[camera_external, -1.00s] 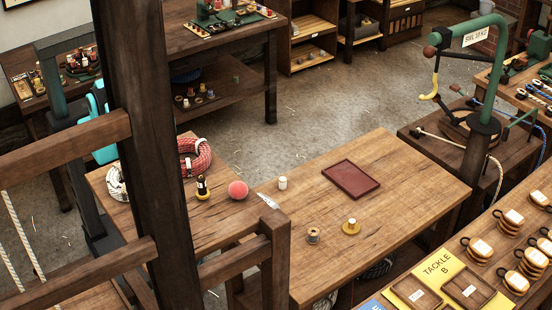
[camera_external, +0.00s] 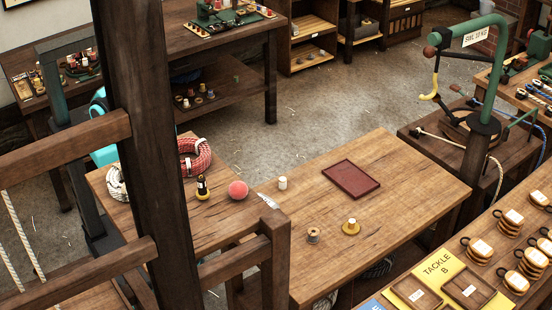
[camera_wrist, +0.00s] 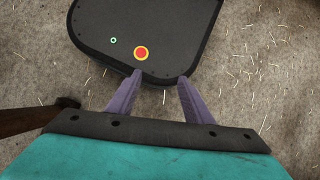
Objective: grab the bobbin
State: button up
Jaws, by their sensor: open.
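A small bobbin (camera_external: 313,235) with wooden ends and a greyish winding stands upright on the wooden table in the external view. In the external view the fingers are hidden; only teal parts of my arm show behind the post.
The wooden table (camera_external: 400,205) also carries a dark red tray (camera_external: 351,179). To the left are a pink ball (camera_external: 238,190), a dark bottle-like piece (camera_external: 202,188) and a red rope coil (camera_external: 195,158). A thick post (camera_external: 155,120) and rails (camera_external: 75,152) block part of the view.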

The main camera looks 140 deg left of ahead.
jog(key=s+a+n+b, duration=0.2)
jog(key=a, duration=0.5)
jog(key=w+a+r+m+y+p, duration=0.1)
jog(key=w+a+r+m+p, duration=0.25)
jog(key=a+r, duration=0.7)
jog(key=w+a+r+m+y+p, duration=0.15)
jog(key=w+a+r+p, duration=0.25)
jog(key=a+r, duration=0.65)
notch_tip(320, 180, up, 24)
jog(key=n+t+h+b, duration=0.1)
jog(key=n+t+b, duration=0.25)
jog(key=t, duration=0.25)
send_over(282, 179)
jog(key=shift+w+f+m, duration=0.1)
jog(key=shift+f+m, duration=0.15)
jog(key=shift+m, duration=0.2)
jog(key=shift+f, duration=0.15)
jog(key=shift+f+p, duration=0.7)
jog(key=shift+f, duration=3.45)
